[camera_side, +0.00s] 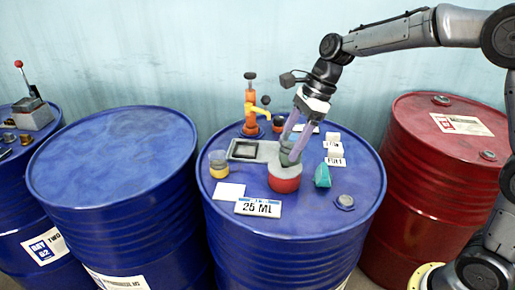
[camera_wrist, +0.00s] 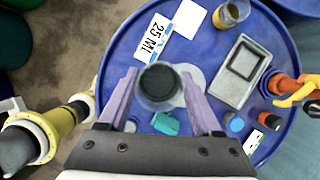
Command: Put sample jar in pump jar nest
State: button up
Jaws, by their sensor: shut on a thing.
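My gripper (camera_wrist: 160,88) has its two purple fingers on either side of the sample jar (camera_wrist: 158,82) and is shut on it. The jar is clear with a dark round top. In the side view my gripper (camera_side: 292,140) holds the jar (camera_side: 289,156) upright, just over a red round base (camera_side: 284,184); I cannot tell whether they touch. A grey plate (camera_side: 243,150) with a dark square recess lies left of the jar, and shows in the wrist view (camera_wrist: 224,92). The orange pump (camera_side: 252,108) stands behind it. I cannot tell which part is the pump jar nest.
An amber-filled jar (camera_side: 218,168), a white card (camera_side: 229,191) and a 25 ML sign (camera_side: 257,208) are on the left and front of the blue drum (camera_side: 300,228). A teal block (camera_side: 322,176) is close right of the jar. White blocks (camera_side: 334,150) stand behind.

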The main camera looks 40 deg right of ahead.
jog(key=w+d+r+m+t+h, duration=0.1)
jog(key=w+d+m+t+h, duration=0.25)
jog(key=w+m, duration=0.65)
jog(key=shift+m+g, duration=0.25)
jog(key=shift+m, duration=0.55)
jog(key=w+f, duration=0.3)
jog(key=w, duration=0.1)
jog(key=w+f, duration=0.3)
jog(key=w, duration=0.1)
jog(key=w+f, duration=0.3)
jog(key=w, duration=0.1)
jog(key=shift+w+a+f, duration=0.25)
jog(key=shift+w+f, duration=0.05)
jog(key=shift+f, duration=0.1)
jog(key=shift+w+f, duration=0.1)
jog(key=shift+f, duration=1.6)
jog(key=o, duration=1.5)
jog(key=shift+f, duration=0.15)
